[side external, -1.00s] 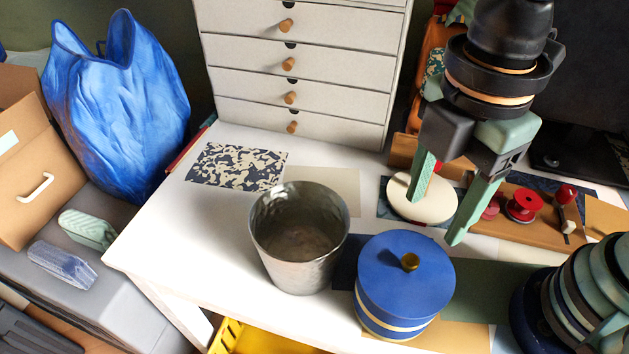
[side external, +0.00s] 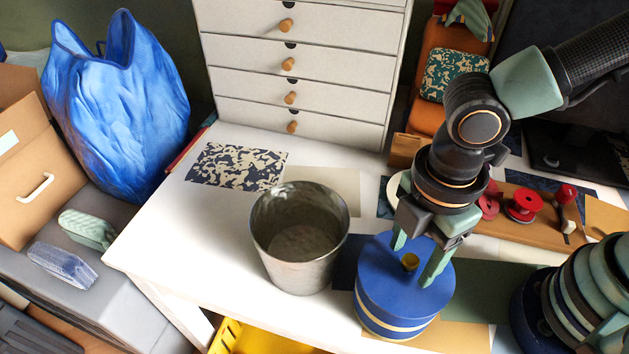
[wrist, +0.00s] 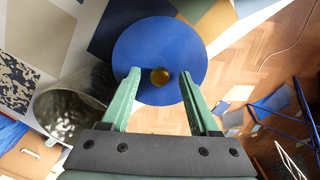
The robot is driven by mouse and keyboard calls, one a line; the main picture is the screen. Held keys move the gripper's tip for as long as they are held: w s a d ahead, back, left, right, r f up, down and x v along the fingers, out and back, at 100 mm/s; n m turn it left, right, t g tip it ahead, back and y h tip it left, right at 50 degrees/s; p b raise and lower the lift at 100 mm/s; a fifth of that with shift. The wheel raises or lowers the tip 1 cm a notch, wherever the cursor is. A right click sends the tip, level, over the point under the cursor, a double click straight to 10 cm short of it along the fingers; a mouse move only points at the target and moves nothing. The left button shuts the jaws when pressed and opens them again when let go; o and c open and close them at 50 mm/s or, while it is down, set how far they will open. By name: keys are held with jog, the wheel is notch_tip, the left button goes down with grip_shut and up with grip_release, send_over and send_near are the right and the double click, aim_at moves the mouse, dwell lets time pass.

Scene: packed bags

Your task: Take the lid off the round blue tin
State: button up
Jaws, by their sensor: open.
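The round blue tin (side external: 388,318) stands upright on the white table, with a cream band near its base. Its flat blue lid (side external: 380,285) is on, with a small brass knob (side external: 410,262) on top. My gripper (side external: 411,264) is open just above the lid, with its two green fingers on either side of the knob and not closed on it. In the wrist view, the knob (wrist: 160,76) shows between the fingertips (wrist: 159,76), over the blue lid (wrist: 150,45). I cannot tell whether the fingertips touch the lid.
A metal bucket (side external: 266,250) stands just left of the tin. A white drawer unit (side external: 300,75) is behind. A wooden tray with red spools (side external: 522,205) lies at the back right. The table's front edge is close to the tin.

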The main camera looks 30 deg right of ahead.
grip_shut()
